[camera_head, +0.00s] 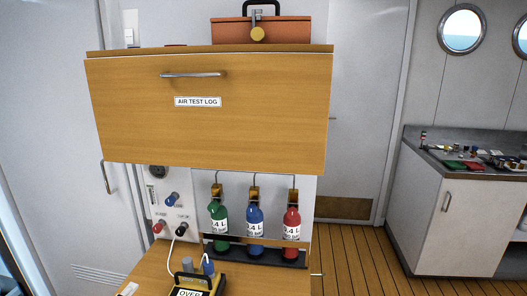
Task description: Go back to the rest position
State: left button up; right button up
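Neither of my grippers shows in the head view. A wooden cabinet front (250,130) labelled AIR TEST LOG, with a metal handle (193,75), faces me and looks shut. Below it stand a green bottle (219,218), a blue bottle (254,218) and a red bottle (291,224) in a dark rack (262,254), upright and each under a hook-shaped line. A fill panel (160,207) with blue, red and black fittings is at their left. A black and yellow device (196,291), partly cut off by the lower edge, sits on the wooden worktop (264,284).
An orange case (262,30) stands on the cabinet top. A counter (457,205) with small loose items is at the right. Bare plank floor (365,262) lies between it and the cabinet. A white door (45,140) is at the left.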

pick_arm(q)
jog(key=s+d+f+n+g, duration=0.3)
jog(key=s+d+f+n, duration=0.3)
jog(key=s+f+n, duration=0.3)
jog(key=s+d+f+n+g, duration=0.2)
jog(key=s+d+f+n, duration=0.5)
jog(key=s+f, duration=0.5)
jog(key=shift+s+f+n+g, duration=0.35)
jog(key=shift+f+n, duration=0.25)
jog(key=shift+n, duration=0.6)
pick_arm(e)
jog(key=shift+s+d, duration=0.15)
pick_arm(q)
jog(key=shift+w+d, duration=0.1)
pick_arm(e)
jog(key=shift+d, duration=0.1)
